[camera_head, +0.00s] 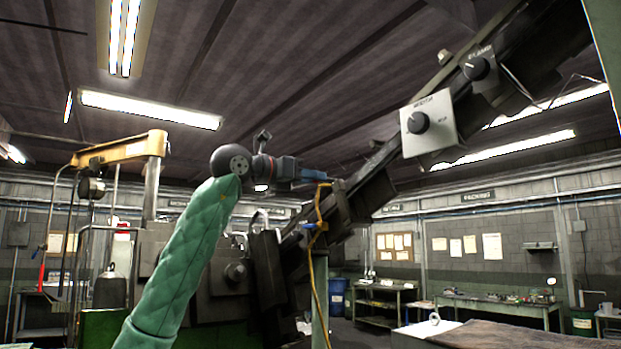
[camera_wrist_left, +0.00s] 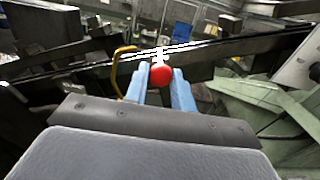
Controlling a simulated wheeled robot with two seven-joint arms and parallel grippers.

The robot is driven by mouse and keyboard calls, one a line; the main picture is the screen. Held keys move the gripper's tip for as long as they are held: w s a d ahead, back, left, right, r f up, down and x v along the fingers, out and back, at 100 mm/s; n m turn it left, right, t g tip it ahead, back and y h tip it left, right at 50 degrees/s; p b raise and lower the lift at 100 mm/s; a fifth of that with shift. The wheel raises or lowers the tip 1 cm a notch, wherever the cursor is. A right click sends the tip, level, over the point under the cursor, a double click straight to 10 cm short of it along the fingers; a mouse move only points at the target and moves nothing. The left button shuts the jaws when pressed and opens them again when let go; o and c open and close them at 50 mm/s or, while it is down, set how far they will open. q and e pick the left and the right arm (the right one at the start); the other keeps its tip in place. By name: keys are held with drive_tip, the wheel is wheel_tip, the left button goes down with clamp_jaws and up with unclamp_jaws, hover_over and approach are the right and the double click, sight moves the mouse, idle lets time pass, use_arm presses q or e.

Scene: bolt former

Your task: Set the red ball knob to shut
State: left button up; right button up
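The red ball knob (camera_wrist_left: 162,75) shows in the left wrist view, between the tips of the blue fingers of my left gripper (camera_wrist_left: 161,84). The fingers stand a ball's width apart and appear to touch it on both sides, so the gripper looks shut on it. In the head view my left gripper (camera_head: 313,175) reaches right to the dark slanted beam (camera_head: 375,170). The ball itself cannot be made out there. A thin light stem (camera_wrist_left: 160,58) shows just beyond the ball.
A yellow-orange curved handle or cable (camera_wrist_left: 122,70) passes close left of the fingers; a yellow cable (camera_head: 315,262) hangs below the gripper in the head view. A white plate with a black dial (camera_head: 430,124) sits farther up the beam. Workbenches (camera_head: 490,306) stand behind.

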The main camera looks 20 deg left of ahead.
sight(329, 180)
use_arm(q)
drive_tip(key=shift+w+d, duration=0.15)
drive_tip(key=shift+w, duration=0.05)
clamp_jaws()
drive_tip(key=shift+x, duration=1.15)
drive_tip(key=shift+w+d, duration=0.15)
drive_tip(key=shift+w, duration=0.15)
drive_tip(key=shift+s+r, duration=0.1)
drive_tip(key=shift+s, duration=0.05)
drive_tip(key=o, duration=1)
unclamp_jaws()
drive_tip(key=shift+c, duration=0.2)
use_arm(e)
drive_tip(key=shift+w+a+r, duration=0.2)
drive_tip(key=shift+a+r, duration=0.1)
